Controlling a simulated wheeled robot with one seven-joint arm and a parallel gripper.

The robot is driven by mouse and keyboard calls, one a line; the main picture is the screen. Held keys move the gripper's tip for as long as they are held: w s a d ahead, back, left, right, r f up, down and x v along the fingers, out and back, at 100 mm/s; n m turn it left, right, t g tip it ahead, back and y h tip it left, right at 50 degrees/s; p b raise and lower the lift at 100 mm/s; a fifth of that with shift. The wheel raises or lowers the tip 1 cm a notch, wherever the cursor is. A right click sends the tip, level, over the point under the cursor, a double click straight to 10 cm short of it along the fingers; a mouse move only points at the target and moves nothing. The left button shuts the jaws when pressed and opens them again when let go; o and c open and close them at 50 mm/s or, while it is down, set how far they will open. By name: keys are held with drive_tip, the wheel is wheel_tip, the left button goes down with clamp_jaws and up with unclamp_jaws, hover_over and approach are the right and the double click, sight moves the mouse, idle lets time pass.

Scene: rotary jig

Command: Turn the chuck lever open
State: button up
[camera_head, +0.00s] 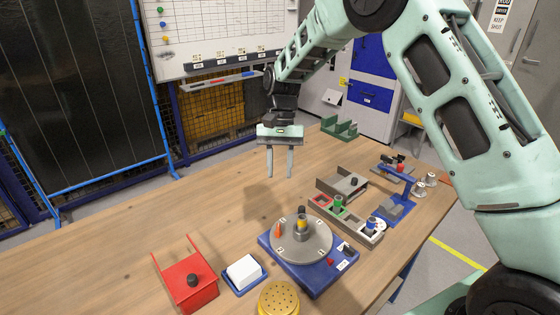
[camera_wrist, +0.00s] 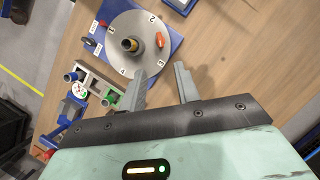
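The rotary jig has a blue base (camera_head: 318,284) and a round grey disc (camera_head: 318,247) with number marks. A central post (camera_head: 301,225) with yellow and dark parts stands on the disc. A small orange lever-like part (camera_head: 278,230) sits near the disc's rim; I cannot tell for sure whether it is the chuck lever. In the wrist view the disc (camera_wrist: 122,55) and the orange part (camera_wrist: 160,39) show beyond my fingers. My gripper (camera_head: 281,174) is open and empty, pointing down above the table behind the jig, apart from it. It also shows in the wrist view (camera_wrist: 161,78).
A red open holder (camera_head: 190,291), a white block on a blue tray (camera_head: 244,271) and a yellow perforated drum (camera_head: 279,298) stand left and in front. A part rack (camera_head: 345,222) and a blue fixture (camera_head: 394,207) stand right. The table's back left is clear.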

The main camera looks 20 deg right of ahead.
drive_tip(key=shift+v, duration=1.3)
